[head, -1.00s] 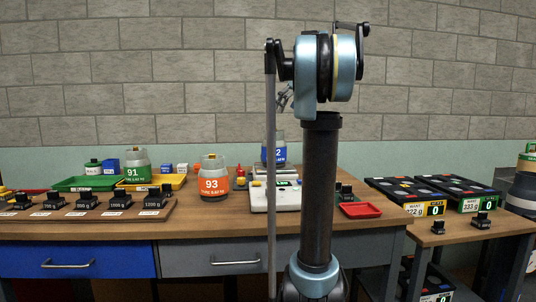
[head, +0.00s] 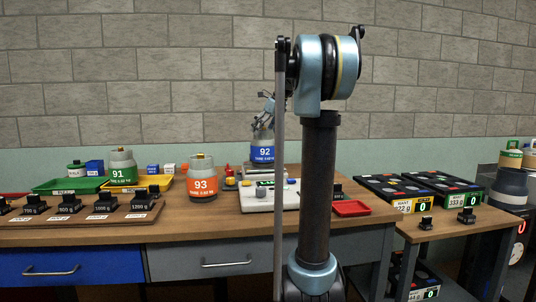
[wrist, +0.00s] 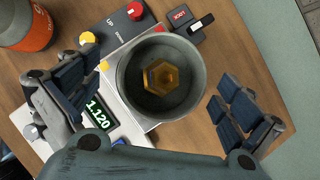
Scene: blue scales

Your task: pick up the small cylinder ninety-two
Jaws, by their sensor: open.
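The small cylinder ninety-two (head: 263,153), grey with a blue label reading 92, stands upright on the weighing scale (head: 262,199) at the back of the bench. In the wrist view I look down on its round grey collar (wrist: 128,62) with a brass valve (wrist: 160,77) inside. My gripper (head: 265,112) is right over its top in the head view. In the wrist view my gripper (wrist: 150,90) is open, with one dark finger on each side of the collar and gaps between.
An orange-labelled cylinder 93 (head: 203,184) stands left of the scale. Cylinder 91 (head: 122,168), a green tray (head: 70,186) and a yellow tray (head: 160,183) are farther left. Several black weights sit on a wooden board (head: 110,217). A red tray (head: 350,208) is to the right.

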